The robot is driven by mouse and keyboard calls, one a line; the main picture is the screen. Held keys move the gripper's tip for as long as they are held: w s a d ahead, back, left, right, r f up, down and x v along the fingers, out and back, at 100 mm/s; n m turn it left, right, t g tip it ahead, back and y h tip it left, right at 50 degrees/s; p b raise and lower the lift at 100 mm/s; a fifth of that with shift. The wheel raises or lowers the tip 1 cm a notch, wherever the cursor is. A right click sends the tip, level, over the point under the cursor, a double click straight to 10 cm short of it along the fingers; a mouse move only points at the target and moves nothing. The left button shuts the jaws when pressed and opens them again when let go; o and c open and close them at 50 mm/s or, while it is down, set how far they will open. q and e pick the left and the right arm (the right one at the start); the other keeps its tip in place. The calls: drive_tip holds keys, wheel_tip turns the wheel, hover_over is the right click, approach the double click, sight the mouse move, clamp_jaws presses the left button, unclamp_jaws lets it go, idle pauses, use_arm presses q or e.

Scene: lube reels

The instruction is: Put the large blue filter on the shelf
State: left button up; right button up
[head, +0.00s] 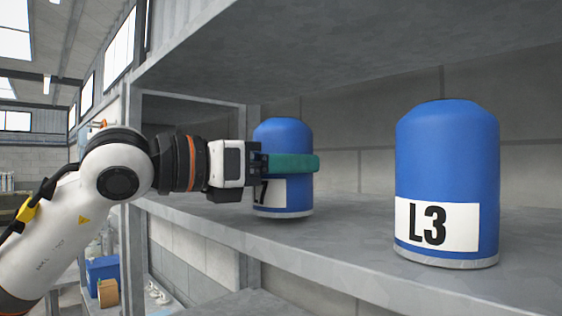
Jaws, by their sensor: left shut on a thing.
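A large blue filter (285,135) with a white label band is upright at the shelf (345,248), left of centre. My left gripper (290,163) comes in from the left and is shut on this filter at mid-height, with a green finger across its front. The filter's base is at the shelf surface or just above it; I cannot tell if it touches. Its label is partly hidden by the gripper. My right gripper is not in view.
A second blue filter (447,160) labelled L3 stands upright on the shelf at the right, nearer to me. Bare shelf lies between the two filters. A grey upper shelf (350,45) overhangs. A blue bin (102,270) is at the lower left.

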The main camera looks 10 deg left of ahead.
use_arm(q)
drive_tip(key=shift+a+f, duration=0.2)
drive_tip(key=shift+f, duration=0.1)
drive_tip(key=shift+d, duration=0.1)
drive_tip(key=o, duration=0.9)
drive_tip(key=shift+d+f, duration=0.1)
drive_tip(key=shift+f, duration=0.05)
drive_tip(key=o, duration=0.5)
